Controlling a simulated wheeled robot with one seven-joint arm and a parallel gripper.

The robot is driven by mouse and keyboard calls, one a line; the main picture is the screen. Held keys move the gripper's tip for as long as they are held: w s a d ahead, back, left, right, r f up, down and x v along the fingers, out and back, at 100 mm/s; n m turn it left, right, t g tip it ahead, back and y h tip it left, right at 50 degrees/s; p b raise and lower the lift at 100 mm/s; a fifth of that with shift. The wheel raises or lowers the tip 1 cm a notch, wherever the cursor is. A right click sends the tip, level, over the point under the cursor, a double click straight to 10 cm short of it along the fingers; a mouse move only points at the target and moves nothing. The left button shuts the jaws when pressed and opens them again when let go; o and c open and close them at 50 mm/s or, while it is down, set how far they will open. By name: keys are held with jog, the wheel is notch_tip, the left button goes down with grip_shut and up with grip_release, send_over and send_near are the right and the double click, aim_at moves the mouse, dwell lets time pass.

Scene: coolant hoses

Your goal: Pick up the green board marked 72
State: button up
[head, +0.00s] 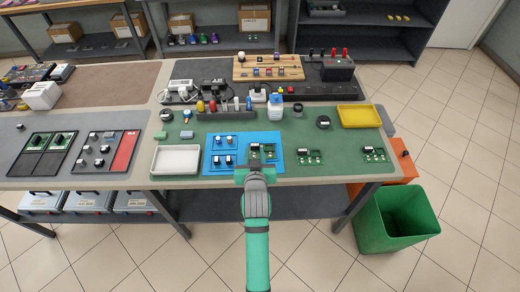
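Several small green boards with dark and white parts lie on the green work mat (340,140). One green board (309,157) lies right of the blue mat (276,139), and another green board (375,154) lies near the table's right end. A third green board (268,153) is on the blue mat, partly hidden by my gripper (255,158). No marking 72 is readable on any of them. My gripper is over the blue mat at that third board. Its fingers are too small to tell whether they are open, or touching the board.
Blue boards (223,161) sit on the left of the blue mat. A white tray (176,160) is to the left, a yellow tray (358,116) at the right. Bottles and a rack (226,114) stand behind. A green bin (397,220) is on the floor.

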aim_at(255, 145)
jog(key=shift+x, duration=2.65)
jog(key=c, duration=0.7)
jog(key=shift+r, duration=0.2)
